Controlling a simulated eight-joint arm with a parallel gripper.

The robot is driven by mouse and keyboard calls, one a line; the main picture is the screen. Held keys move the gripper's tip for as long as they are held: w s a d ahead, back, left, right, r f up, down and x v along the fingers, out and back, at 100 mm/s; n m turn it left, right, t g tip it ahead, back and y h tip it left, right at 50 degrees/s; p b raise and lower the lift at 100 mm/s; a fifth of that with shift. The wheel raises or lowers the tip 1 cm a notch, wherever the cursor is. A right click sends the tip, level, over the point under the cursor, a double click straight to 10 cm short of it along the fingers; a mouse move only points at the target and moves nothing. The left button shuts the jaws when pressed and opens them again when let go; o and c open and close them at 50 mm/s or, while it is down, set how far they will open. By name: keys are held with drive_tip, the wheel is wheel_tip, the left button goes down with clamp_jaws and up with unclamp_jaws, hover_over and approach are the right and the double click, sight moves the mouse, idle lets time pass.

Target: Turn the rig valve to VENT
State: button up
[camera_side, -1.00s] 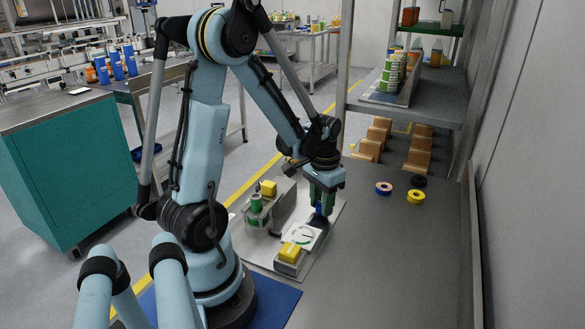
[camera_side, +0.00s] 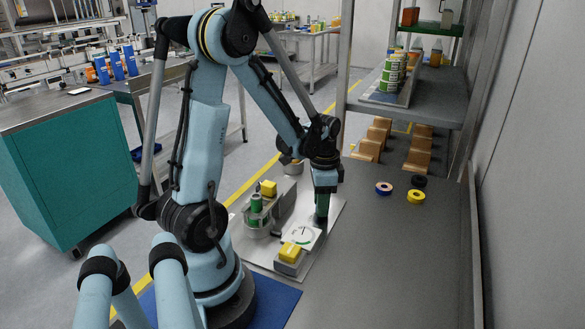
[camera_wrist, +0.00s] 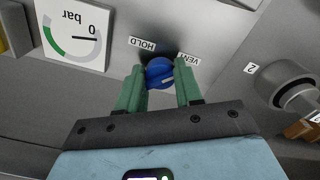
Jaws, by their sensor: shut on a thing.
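The rig valve is a blue round knob (camera_wrist: 160,73) on the grey panel, seen in the wrist view. It carries a pale pointer mark, whose exact direction I cannot tell. My gripper (camera_side: 321,219) is shut on the knob, one green finger on each side. The HOLD label (camera_wrist: 142,44) is just above the knob to the left in the wrist view, and the VENT label (camera_wrist: 189,59) is to its right, partly beside the right finger. In the side view my fingers hide the knob.
A white gauge marked bar (camera_wrist: 75,35) sits left of the knob, its needle near 0. A round grey fitting (camera_wrist: 290,85) is at the right, near label 2.

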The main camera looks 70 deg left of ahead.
idle(0.3)
drive_tip(key=o, duration=1)
drive_tip(key=shift+o, duration=0.2)
wheel_tip(320, 180, up, 12)
drive_tip(key=shift+d+r, duration=0.1)
drive_tip(key=shift+d, duration=0.05)
drive_tip(key=d+n+t, duration=0.3)
drive_tip(key=d+t, duration=0.4)
drive_tip(key=d, duration=1)
drive_tip(key=shift+w+r, duration=0.15)
drive_tip(key=shift+r, duration=0.05)
